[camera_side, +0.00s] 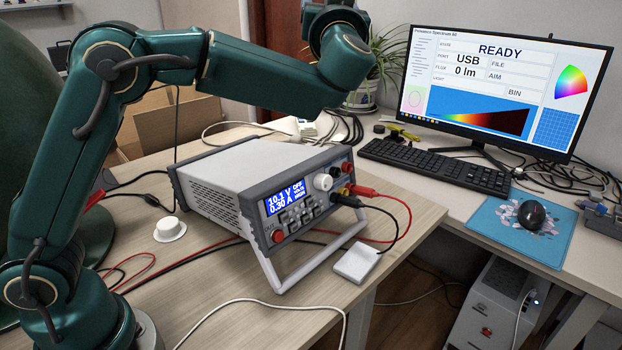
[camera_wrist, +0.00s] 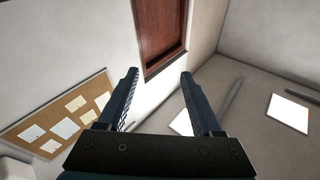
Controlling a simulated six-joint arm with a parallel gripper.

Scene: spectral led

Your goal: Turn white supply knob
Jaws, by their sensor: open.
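The power supply (camera_side: 245,190) stands on the wooden table with its front panel facing right and toward the camera. Its white knob (camera_side: 322,182) is at the upper right of the panel, beside the lit blue display (camera_side: 287,197). The display reads 10.1 V, 0.30 A and OFF. My gripper (camera_wrist: 158,80) shows in the wrist view with two dark fingers spread apart and nothing between them. In the side view my arm reaches over and behind the supply, and the fingers are not clearly visible there.
Red and black leads (camera_side: 400,205) plug into the panel's right side. A white square pad (camera_side: 356,262) lies in front, and a white round piece (camera_side: 170,229) lies left of the supply. A monitor (camera_side: 500,90), keyboard (camera_side: 435,165) and mouse (camera_side: 531,214) occupy the right desk.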

